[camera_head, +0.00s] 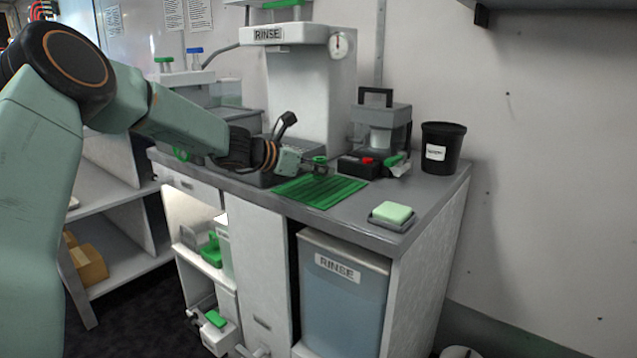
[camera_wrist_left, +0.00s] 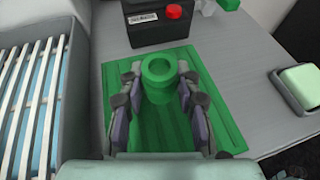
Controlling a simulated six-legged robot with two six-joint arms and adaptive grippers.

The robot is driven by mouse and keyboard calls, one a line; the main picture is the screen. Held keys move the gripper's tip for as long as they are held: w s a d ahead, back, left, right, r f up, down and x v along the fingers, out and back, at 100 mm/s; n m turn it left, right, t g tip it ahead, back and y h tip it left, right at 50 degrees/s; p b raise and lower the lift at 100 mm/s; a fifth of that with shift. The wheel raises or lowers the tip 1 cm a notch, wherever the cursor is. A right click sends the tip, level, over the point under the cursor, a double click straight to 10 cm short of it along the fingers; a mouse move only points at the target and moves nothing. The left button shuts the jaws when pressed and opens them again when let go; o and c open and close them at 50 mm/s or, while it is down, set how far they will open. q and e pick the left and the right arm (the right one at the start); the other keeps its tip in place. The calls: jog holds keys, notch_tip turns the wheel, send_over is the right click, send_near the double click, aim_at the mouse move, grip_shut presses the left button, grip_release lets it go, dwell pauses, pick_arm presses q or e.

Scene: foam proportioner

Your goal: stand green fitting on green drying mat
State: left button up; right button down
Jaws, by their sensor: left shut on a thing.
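The green drying mat (camera_head: 323,193) lies flat on the grey counter, ribbed on top. It also fills the middle of the left wrist view (camera_wrist_left: 196,60). The green fitting (camera_wrist_left: 159,72), a ring-topped hollow piece, is upright over the mat, and it shows small in the head view (camera_head: 320,160). My left gripper (camera_wrist_left: 158,92) is shut on the green fitting, with a finger on each side of it. I cannot tell whether the fitting's base touches the mat. My right gripper is not in view.
A black box with a red button (camera_wrist_left: 160,20) stands just behind the mat. A green sponge on a grey dish (camera_head: 393,213) is to the right, near the counter's front edge. A black bin (camera_head: 441,148) stands at the back right. A slatted basin (camera_wrist_left: 35,90) lies left of the mat.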

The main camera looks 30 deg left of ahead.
pick_arm(q)
notch_tip(320, 180, down, 2)
jog(key=shift+d+f+b, duration=0.1)
jog(key=shift+b, duration=0.3)
jog(key=shift+s, duration=0.1)
jog(key=o, duration=1.1)
